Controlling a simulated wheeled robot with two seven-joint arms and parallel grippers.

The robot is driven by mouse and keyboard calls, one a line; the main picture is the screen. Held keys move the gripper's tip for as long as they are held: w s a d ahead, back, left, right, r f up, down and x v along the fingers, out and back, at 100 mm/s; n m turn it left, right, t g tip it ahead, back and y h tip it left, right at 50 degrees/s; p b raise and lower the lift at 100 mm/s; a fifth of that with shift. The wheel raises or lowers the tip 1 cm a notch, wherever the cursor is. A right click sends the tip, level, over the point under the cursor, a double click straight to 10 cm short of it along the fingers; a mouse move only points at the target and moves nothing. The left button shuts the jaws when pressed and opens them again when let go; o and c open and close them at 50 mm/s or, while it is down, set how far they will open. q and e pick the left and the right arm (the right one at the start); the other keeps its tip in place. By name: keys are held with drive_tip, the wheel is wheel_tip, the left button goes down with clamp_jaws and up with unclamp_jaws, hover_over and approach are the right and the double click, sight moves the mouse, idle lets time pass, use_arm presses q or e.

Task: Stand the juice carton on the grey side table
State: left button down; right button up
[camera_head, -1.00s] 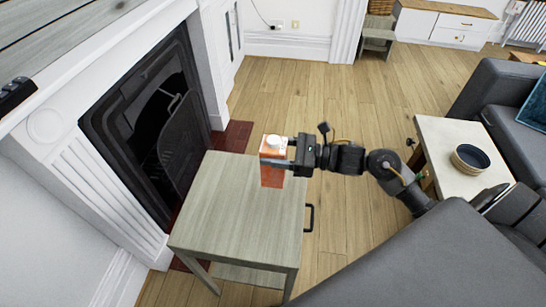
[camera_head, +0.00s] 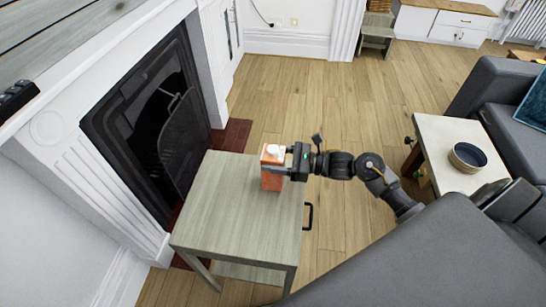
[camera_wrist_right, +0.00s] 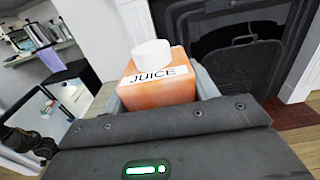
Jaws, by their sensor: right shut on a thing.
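The orange juice carton (camera_head: 271,181) with a white cap is upright at the right side of the grey side table (camera_head: 225,215). I cannot tell whether its base touches the top or hangs just above it. My right gripper (camera_head: 284,163) comes in from the right and is shut on the carton's upper part. In the right wrist view the carton (camera_wrist_right: 158,92) sits between the fingers, its JUICE label and cap showing. My left gripper is not in view.
The rest of the grey table's top is bare. A fireplace with a dark screen (camera_head: 183,140) stands to its left. A white-topped table (camera_head: 440,140) with a dark blue bowl (camera_head: 467,157) is at the right, beside a grey sofa (camera_head: 430,260).

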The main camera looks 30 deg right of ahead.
drive_tip(key=shift+f, duration=0.1)
drive_tip(key=o, duration=1.3)
drive_tip(key=shift+r, duration=0.25)
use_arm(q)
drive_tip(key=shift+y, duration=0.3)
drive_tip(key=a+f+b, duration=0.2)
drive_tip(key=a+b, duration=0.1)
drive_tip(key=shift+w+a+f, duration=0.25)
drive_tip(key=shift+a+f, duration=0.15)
use_arm(e)
drive_tip(key=v, duration=1.2)
drive_tip(key=shift+f, duration=0.1)
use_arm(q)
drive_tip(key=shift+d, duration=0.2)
